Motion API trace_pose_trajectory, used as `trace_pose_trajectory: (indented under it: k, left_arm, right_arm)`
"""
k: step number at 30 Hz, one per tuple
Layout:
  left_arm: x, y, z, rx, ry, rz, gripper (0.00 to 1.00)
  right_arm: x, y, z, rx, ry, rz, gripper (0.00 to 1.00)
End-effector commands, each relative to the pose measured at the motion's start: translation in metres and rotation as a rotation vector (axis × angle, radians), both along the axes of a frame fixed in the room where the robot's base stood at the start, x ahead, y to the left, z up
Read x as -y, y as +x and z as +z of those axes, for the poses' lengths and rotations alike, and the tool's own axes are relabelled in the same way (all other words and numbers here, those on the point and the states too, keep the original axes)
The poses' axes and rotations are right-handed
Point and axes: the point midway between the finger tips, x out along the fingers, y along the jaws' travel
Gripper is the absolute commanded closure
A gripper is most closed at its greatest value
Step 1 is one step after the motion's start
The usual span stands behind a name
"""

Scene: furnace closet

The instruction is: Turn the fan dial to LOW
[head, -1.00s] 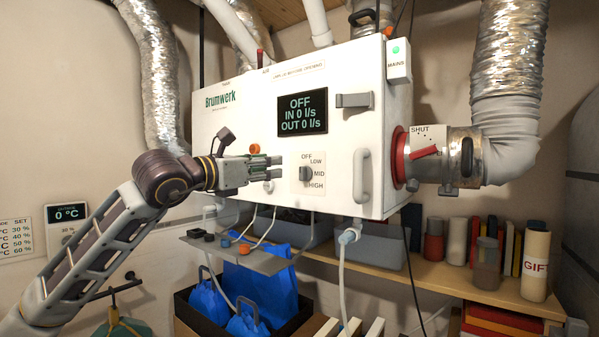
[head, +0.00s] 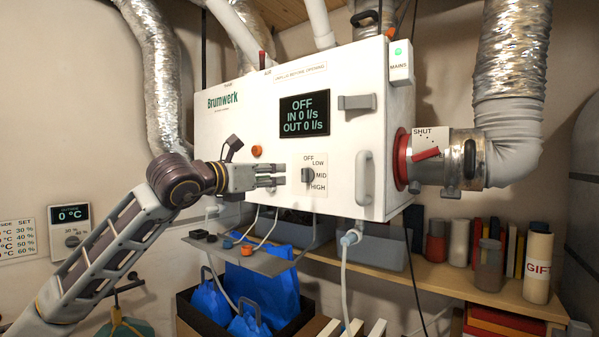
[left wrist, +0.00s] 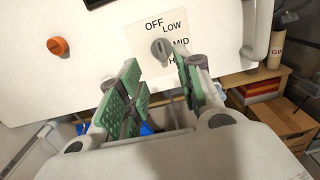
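The fan dial (head: 308,175) is a small grey knob on a cream plate marked OFF, LOW, MID and HIGH, on the front of the white Brumwerk unit (head: 240,125). The unit's display (head: 304,114) reads OFF, IN 0 l/s, OUT 0 l/s. My left gripper (head: 284,175) is open and empty, just left of the dial in the head view and level with it. In the left wrist view the dial (left wrist: 160,50) shows beyond the gap between the green-padded fingers (left wrist: 158,75), apart from them. HIGH is partly hidden by a finger there. My right gripper is out of view.
An orange knob (head: 257,151) sits on the panel above my left gripper. A door handle (head: 363,178) stands out right of the dial. A shelf tray (head: 240,258) with small parts and hanging hoses are below. A red shut lever (head: 426,154) is on the right duct.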

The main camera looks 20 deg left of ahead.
Motion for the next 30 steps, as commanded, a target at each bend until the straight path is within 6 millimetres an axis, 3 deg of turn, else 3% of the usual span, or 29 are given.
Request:
trace_pose_trajectory:
  k: [21, 30]
  left_arm:
    - [0.030, 0.081, 0.003, -0.001, 0.000, -0.001, 0.65]
    - [0.039, 0.107, 0.002, 0.000, 0.000, -0.001, 0.65]
  right_arm:
    - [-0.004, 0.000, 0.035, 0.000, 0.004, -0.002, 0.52]
    - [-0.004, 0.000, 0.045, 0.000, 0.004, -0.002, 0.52]
